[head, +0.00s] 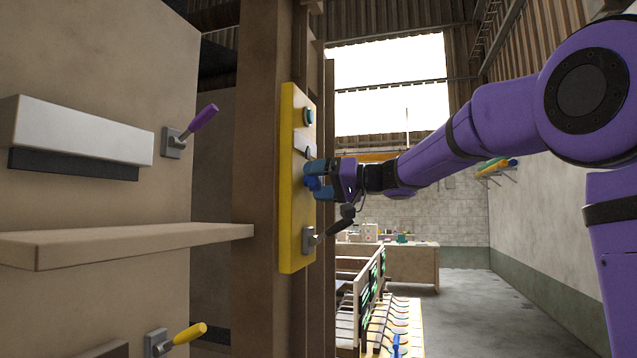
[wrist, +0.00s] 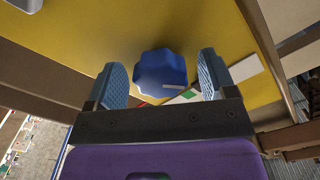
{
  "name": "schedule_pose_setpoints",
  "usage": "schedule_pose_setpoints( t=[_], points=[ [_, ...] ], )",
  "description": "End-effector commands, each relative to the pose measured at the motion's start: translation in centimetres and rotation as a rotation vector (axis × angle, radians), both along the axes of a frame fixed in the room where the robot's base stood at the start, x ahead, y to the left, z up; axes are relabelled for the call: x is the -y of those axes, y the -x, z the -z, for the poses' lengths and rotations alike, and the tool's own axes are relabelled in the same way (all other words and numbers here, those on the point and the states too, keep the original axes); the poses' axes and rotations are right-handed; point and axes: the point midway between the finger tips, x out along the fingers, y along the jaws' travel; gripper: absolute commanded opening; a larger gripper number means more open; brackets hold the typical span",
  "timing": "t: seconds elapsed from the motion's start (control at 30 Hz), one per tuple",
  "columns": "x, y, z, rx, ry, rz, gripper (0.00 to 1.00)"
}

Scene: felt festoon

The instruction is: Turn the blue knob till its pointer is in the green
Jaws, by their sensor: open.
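The blue knob (wrist: 162,72) sits on the yellow panel (wrist: 85,22), with lobed edges and a pale pointer mark on its lower right face. A small green patch (wrist: 189,94) with red and white beside it shows on the panel at the knob's lower right. The pointer mark lies close to this strip; I cannot tell exactly which colour it points at. My gripper (wrist: 162,82) is open, with one blue finger on each side of the knob and visible gaps. In the head view my gripper (head: 318,180) is at the panel, hiding most of the knob.
On the same yellow panel are a teal button (head: 308,117) above and a grey lever switch (head: 309,240) with a dark handle below, close under my gripper. A purple-handled lever (head: 200,122) and a shelf (head: 130,240) are to the left. The floor at right is clear.

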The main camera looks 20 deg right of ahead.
Motion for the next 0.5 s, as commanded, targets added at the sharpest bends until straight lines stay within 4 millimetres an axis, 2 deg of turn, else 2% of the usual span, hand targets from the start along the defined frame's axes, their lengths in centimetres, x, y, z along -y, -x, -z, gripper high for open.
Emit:
schedule_pose_setpoints(
  t=[0.03,0.23,0.5],
  points=[
    [0.01,0.01,0.00,0.000,0.000,0.000,0.73],
    [0.03,0.01,0.01,0.000,0.000,0.000,0.28],
    [0.02,0.02,0.01,-0.015,-0.011,0.000,0.28]
  ],
)
